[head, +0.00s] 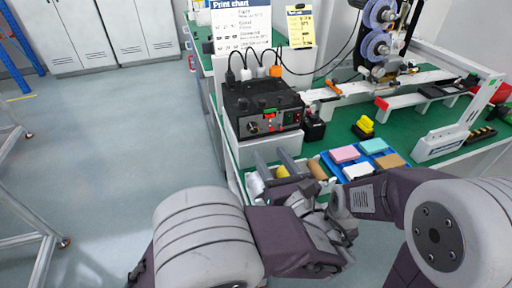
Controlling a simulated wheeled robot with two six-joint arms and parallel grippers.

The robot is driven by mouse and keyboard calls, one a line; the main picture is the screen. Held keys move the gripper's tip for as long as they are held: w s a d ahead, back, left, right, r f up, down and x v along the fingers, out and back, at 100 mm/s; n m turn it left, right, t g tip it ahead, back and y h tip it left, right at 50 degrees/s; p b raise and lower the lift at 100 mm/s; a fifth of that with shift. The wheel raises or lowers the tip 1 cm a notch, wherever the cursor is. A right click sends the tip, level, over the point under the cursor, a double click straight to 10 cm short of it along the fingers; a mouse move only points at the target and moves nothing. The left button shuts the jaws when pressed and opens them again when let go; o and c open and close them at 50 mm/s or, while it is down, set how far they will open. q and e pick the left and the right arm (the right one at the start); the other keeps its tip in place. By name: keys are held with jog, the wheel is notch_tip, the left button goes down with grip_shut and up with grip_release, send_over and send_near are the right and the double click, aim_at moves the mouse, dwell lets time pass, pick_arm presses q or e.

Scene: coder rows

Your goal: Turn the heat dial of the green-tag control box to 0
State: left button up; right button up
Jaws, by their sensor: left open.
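A black control box (262,104) stands on a white block at the left of the green bench. Its front has a small red display, knobs and a small green spot at the right end. I cannot make out the dial's setting or a tag's colour for sure. My left gripper (267,152) is open and empty, its two dark fingers pointing up just below and in front of the box, apart from it. My right arm comes in from the right; its wrist (345,203) shows beside the left one, but its fingers cannot be made out.
Black cables and an orange plug (275,71) rise behind the box. A small black block (314,127) stands at its right. A blue tray (338,168) with coloured pads lies right of my left gripper. A reel machine (381,40) stands behind.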

aim_at(255, 131)
pick_arm(q)
jog(key=b+x, duration=0.2)
jog(key=x, duration=0.6)
jog(key=shift+w+a, duration=0.15)
jog(key=shift+w+a+r, duration=0.1)
jog(key=shift+w, duration=0.3)
grip_shut()
